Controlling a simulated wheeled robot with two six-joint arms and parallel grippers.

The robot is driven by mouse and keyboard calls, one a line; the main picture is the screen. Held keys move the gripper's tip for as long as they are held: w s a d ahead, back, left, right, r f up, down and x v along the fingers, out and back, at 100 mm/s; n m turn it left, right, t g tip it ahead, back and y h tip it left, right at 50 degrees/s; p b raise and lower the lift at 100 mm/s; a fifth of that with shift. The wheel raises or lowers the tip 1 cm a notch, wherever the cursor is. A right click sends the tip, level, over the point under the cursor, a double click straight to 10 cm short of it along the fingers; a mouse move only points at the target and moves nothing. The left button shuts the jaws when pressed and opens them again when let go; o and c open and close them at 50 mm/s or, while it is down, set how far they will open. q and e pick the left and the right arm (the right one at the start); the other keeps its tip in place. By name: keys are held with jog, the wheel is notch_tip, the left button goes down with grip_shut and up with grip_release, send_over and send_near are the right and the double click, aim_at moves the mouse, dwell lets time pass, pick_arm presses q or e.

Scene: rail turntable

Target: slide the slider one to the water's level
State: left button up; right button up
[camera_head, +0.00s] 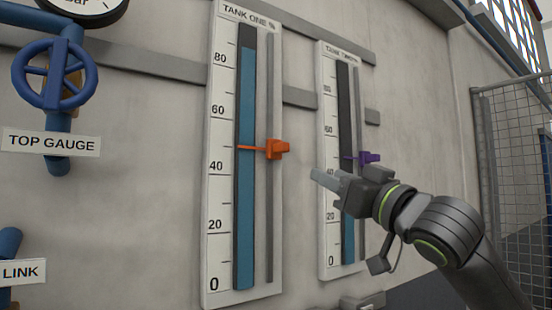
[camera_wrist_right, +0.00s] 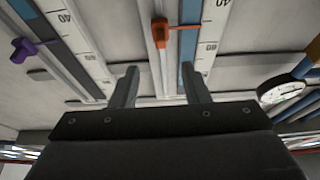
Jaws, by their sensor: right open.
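The orange slider (camera_head: 277,149) sits on the rail of the tank one gauge (camera_head: 213,200), its pointer a little below the 50 mark. The blue water column (camera_head: 245,120) in tank one rises to a little above 80, well above the pointer. My right gripper (camera_head: 318,177) is apart from the slider, to its right and slightly lower in the head view. In the right wrist view the gripper (camera_wrist_right: 160,88) is open and empty, with the orange slider (camera_wrist_right: 160,36) beyond the gap between its fingers. My left gripper is not in view.
The tank two gauge (camera_head: 328,240) with a purple slider (camera_head: 368,158) stands close behind my right gripper, which partly covers it. A blue valve wheel (camera_head: 54,74) and a dial (camera_head: 88,8) are at the left. A mesh fence (camera_head: 510,150) is at the right.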

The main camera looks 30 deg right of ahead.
aim_at(286, 147)
jog(key=p+x, duration=0.3)
jog(key=x, duration=0.2)
jog(key=r+p+x, duration=0.1)
jog(key=p+x, duration=0.3)
jog(key=x, duration=0.1)
jog(key=p+x, duration=0.4)
jog(key=x, duration=0.2)
jog(key=shift+s+r, duration=0.25)
jog(key=shift+r, duration=0.15)
jog(key=shift+w+a+r, duration=0.1)
jog(key=shift+w, duration=0.4)
grip_shut()
